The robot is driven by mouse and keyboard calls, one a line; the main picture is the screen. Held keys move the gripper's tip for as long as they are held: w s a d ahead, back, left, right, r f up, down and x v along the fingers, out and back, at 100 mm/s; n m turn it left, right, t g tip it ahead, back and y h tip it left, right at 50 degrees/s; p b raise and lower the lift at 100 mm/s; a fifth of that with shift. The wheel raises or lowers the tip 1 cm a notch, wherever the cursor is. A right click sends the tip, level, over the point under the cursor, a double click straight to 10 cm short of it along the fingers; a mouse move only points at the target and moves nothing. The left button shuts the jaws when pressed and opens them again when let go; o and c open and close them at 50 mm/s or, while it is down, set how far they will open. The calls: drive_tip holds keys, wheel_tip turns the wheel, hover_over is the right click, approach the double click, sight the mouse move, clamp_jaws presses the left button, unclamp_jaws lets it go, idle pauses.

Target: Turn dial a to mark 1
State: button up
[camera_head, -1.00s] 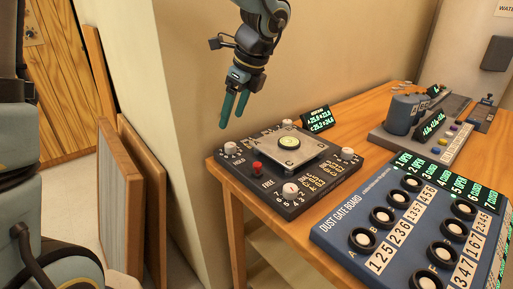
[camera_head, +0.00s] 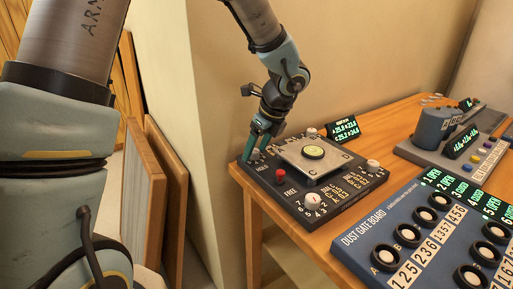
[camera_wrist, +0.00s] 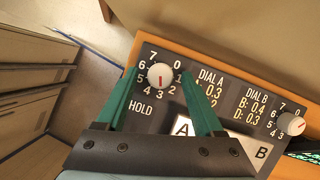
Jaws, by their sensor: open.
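Dial a (camera_wrist: 160,76) is a white round knob with a short red line, on the dark panel (camera_wrist: 235,80) beside the printed name DIAL A. In the head view my gripper (camera_head: 257,152) is down at the panel's back left corner and mostly hides dial a.
Dial b (camera_wrist: 290,124) is a similar white knob. A raised plate (camera_head: 313,160) sits mid-panel, with a red knob (camera_head: 281,174) and a white front dial (camera_head: 312,202) nearby. The blue dust gate board (camera_head: 420,235) stands at the right. A wall rises close behind.

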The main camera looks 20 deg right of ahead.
clamp_jaws()
idle(0.5)
